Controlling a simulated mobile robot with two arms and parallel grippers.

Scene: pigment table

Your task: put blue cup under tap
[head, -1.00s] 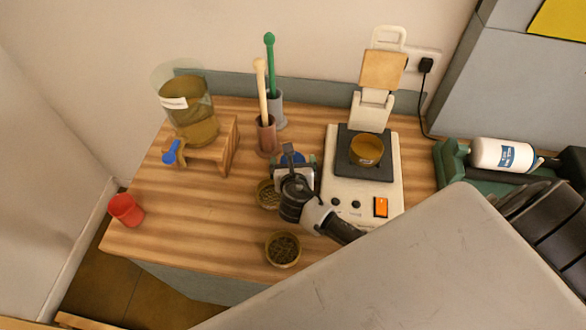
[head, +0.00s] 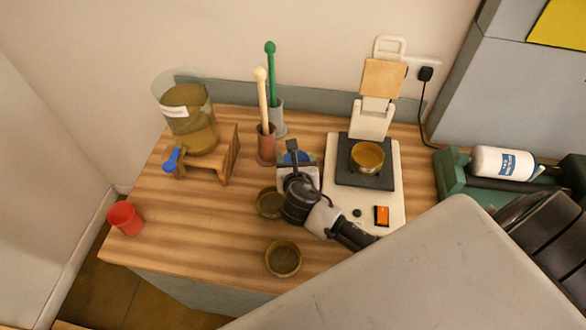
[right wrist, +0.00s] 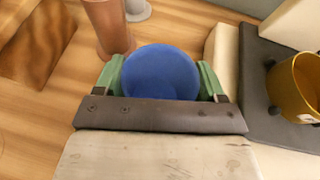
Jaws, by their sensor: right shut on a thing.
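The blue cup (right wrist: 161,73) sits between the green fingers of my right gripper (right wrist: 162,82) in the right wrist view. In the head view the right gripper (head: 297,160) is shut on it, and only a sliver of blue shows beside the white device, mostly hidden by the gripper. The tap (head: 173,159) has a blue lever and sits low on the front of a clear dispenser (head: 195,130) on a wooden stand (head: 228,160), to the left of the gripper and apart from it. My left gripper is not in view.
A brown holder (head: 266,148) and grey holder (head: 277,119) with sticks stand behind the gripper. The white device (head: 390,188) bears a brass bowl (head: 367,158). Two bowls (head: 269,203) (head: 283,259) lie near the front. A red cup (head: 125,218) is at left.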

